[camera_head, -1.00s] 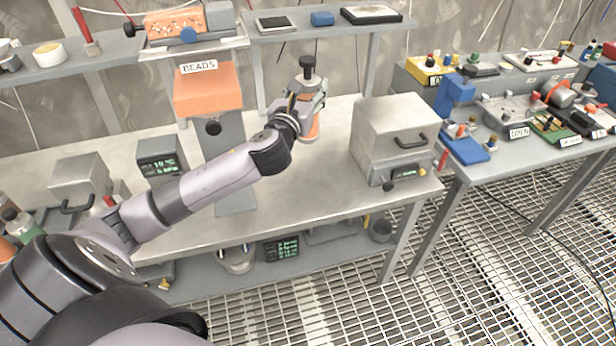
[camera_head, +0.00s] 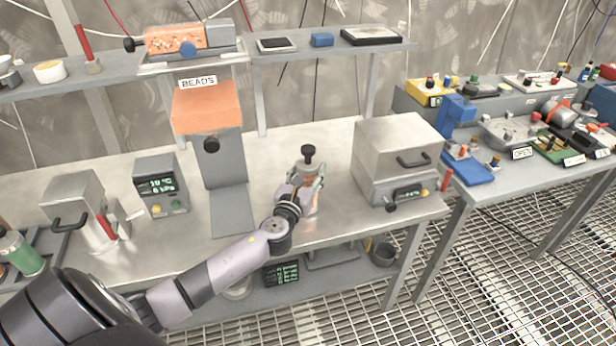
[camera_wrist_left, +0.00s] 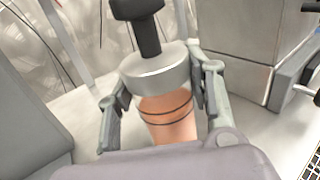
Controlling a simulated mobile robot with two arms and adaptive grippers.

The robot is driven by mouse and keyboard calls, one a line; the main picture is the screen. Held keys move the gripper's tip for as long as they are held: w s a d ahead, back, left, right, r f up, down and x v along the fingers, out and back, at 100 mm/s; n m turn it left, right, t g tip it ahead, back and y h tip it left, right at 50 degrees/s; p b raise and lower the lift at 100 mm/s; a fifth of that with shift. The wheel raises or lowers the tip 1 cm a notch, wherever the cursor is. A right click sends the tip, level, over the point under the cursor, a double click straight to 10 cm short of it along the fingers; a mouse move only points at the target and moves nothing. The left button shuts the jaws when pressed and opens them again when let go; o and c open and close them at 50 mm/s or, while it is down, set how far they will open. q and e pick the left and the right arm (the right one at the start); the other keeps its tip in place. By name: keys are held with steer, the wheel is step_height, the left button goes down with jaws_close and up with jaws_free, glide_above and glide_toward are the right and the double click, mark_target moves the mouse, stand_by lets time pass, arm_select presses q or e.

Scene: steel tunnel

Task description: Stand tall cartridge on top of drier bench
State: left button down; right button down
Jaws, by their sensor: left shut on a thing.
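The tall cartridge (camera_head: 308,172) has an orange body with dark rings, a grey metal collar and a black knob on top. My left gripper (camera_head: 306,188) is shut around it, and it is roughly upright above the front middle of the metal bench top (camera_head: 275,150). I cannot tell whether its base touches the bench. In the left wrist view the cartridge (camera_wrist_left: 165,112) stands between the two fingers of the gripper (camera_wrist_left: 160,105), one on each side. Its lower end is hidden there by the gripper body. My right gripper is not in view.
A steel box oven (camera_head: 395,150) stands right of the cartridge. The orange-fronted BEADS column (camera_head: 207,108) and a small display unit (camera_head: 160,187) stand to the left. A shelf (camera_head: 330,42) runs behind. Bench around the cartridge is clear.

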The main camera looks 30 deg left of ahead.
arm_select(q)
steer(key=shift+f, duration=0.3)
steer(key=shift+f, duration=0.1)
steer(key=c, duration=0.8)
jaws_free()
steer(key=shift+o, duration=0.2)
steer(key=shift+s+d, duration=0.15)
steer(key=shift+s, duration=0.15)
steer(key=b+v, duration=0.1)
steer(key=v, duration=1)
steer(key=shift+s, duration=0.2)
